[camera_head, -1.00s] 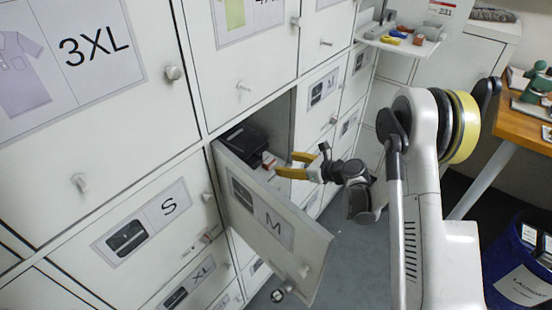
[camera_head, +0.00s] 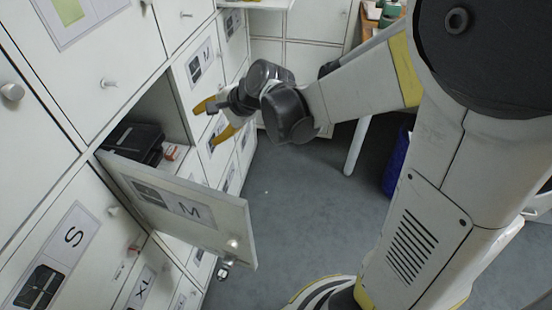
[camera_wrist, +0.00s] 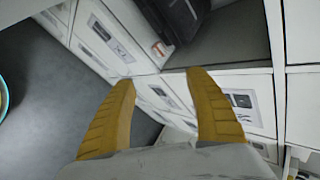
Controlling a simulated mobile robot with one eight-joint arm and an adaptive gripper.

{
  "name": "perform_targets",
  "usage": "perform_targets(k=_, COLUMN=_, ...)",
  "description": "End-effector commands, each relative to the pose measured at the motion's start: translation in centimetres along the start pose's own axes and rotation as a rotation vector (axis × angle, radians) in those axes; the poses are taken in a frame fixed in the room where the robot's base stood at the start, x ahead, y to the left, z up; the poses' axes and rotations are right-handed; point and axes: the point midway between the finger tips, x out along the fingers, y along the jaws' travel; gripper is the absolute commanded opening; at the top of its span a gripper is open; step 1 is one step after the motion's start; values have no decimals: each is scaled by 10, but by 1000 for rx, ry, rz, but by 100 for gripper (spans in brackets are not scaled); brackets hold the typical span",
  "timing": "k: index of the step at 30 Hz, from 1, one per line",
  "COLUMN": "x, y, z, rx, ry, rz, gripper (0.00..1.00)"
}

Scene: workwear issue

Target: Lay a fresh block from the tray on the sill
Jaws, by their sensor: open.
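My gripper (camera_head: 208,122) is open and empty, its yellow fingers apart in front of the lockers, right of the open M compartment. In the wrist view the open fingers (camera_wrist: 160,80) point toward the locker fronts. A small white-and-red block (camera_head: 170,151) lies in the M compartment beside a dark folded item (camera_head: 135,141). In the wrist view the block shows orange and white (camera_wrist: 160,48), beyond the fingertips and apart from them. The tray is not recognisable in the current views. I cannot tell which edge is the sill.
The open M door (camera_head: 180,205) juts out below the compartment. Closed lockers with knobs surround it. A white shelf edge (camera_head: 258,4) shows at the top. A blue bin (camera_head: 397,163) stands by a wooden table (camera_head: 385,12) at right. The grey floor (camera_head: 300,205) between is clear.

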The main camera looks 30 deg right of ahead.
Motion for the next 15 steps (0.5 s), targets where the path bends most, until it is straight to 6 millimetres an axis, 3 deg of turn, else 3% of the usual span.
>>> perform_targets(k=3, x=-51, y=22, z=14, rx=-280, ry=80, rz=62, gripper=63)
perform_targets(k=9, x=-124, y=73, z=26, rx=-768, ry=190, rz=206, gripper=63)
perform_targets(k=15, x=-170, y=121, z=28, rx=-1142, ry=246, rz=347, gripper=63)
